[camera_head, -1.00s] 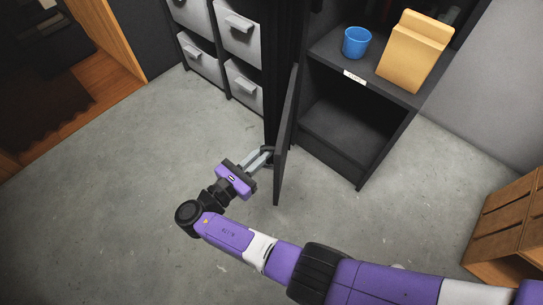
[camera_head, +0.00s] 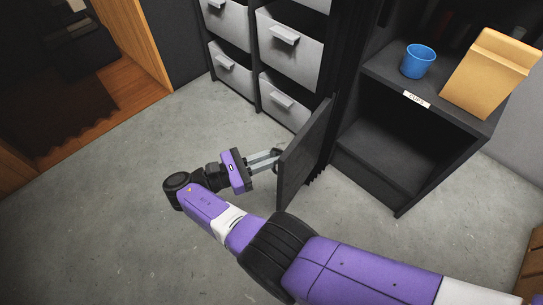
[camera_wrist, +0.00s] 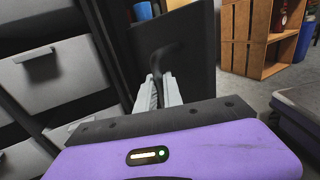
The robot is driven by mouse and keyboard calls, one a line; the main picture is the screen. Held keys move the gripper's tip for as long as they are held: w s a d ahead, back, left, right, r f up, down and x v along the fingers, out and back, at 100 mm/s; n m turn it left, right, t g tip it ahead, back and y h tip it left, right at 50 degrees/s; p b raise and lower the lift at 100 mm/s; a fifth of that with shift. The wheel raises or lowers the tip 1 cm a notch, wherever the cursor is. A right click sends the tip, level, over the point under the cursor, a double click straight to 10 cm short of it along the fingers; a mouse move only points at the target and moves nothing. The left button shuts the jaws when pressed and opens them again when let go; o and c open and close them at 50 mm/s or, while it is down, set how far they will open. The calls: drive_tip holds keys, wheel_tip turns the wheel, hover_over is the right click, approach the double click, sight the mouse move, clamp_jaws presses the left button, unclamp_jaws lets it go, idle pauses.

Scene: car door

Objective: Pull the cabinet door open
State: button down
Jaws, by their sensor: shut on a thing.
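The dark cabinet door (camera_head: 306,155) stands swung out from the black cabinet (camera_head: 392,150), whose lower compartment is open to view. My gripper (camera_head: 276,158) is at the door's outer left face, with its fingers closed on the door handle. In the wrist view the door (camera_wrist: 186,50) rises ahead, and the dark curved handle (camera_wrist: 160,62) runs down between the fingertips of my gripper (camera_wrist: 158,88). The handle's lower end is hidden by the fingers.
Grey drawers (camera_head: 290,45) stand left of the door, close behind my gripper. A blue cup (camera_head: 417,61) and a tan carton (camera_head: 490,73) stand on the cabinet's shelf. A wooden crate (camera_head: 533,268) is at the right edge. The concrete floor (camera_head: 110,230) at left is clear.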

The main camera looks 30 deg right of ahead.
drive_tip(key=shift+w+r+t, duration=0.1)
drive_tip(key=shift+w+t, duration=0.2)
drive_tip(key=shift+w, duration=0.05)
drive_tip(key=c, duration=1.5)
unclamp_jaws()
drive_tip(key=shift+a, duration=0.1)
drive_tip(key=a+b, duration=0.5)
drive_tip(key=a, duration=0.2)
drive_tip(key=shift+a, duration=0.3)
